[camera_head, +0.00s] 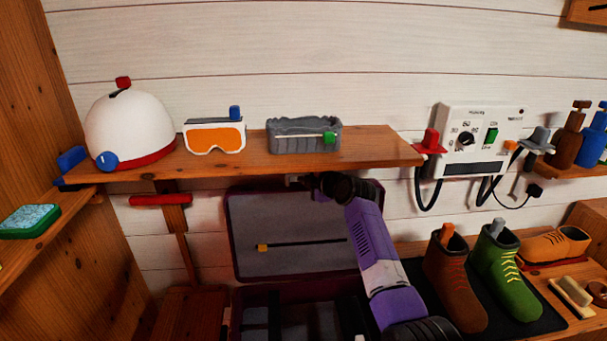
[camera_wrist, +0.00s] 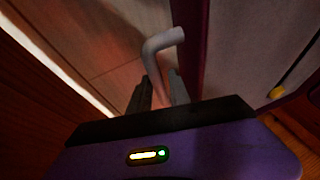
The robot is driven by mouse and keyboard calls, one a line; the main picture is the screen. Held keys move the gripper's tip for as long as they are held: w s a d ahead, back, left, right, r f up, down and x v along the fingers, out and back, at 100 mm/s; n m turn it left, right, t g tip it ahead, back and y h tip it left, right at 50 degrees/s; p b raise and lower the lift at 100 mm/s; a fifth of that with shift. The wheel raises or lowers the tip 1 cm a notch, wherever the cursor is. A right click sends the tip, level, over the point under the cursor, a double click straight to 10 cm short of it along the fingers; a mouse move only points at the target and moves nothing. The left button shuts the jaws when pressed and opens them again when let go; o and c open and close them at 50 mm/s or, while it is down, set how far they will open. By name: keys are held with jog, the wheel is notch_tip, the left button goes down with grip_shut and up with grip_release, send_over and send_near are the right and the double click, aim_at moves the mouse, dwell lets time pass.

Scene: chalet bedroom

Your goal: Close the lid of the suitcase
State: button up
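The suitcase (camera_head: 237,300) stands open below the shelf, its dark interior partly filled. Its lid (camera_head: 290,215) is upright near the wall, grey inside with a dark strap. My gripper (camera_head: 318,182) is at the lid's top edge, just under the shelf. In the wrist view, a grey bent handle (camera_wrist: 163,42) beside the purple lid edge (camera_wrist: 192,50) runs down between the fingers of my gripper (camera_wrist: 160,90). The fingers stand a little apart around it; I cannot tell whether they press on it. The suitcase's front is cut off by the picture's bottom edge.
A wooden shelf (camera_head: 370,150) hangs close above the lid, carrying a white helmet (camera_head: 130,120), orange goggles (camera_head: 215,137) and a grey basket (camera_head: 290,140). Boots (camera_head: 455,280) stand right of the suitcase. A wall box (camera_head: 478,135) with cables is at the right.

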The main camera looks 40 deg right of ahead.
jog(key=shift+w, duration=0.15)
grip_shut()
dwell(1.4)
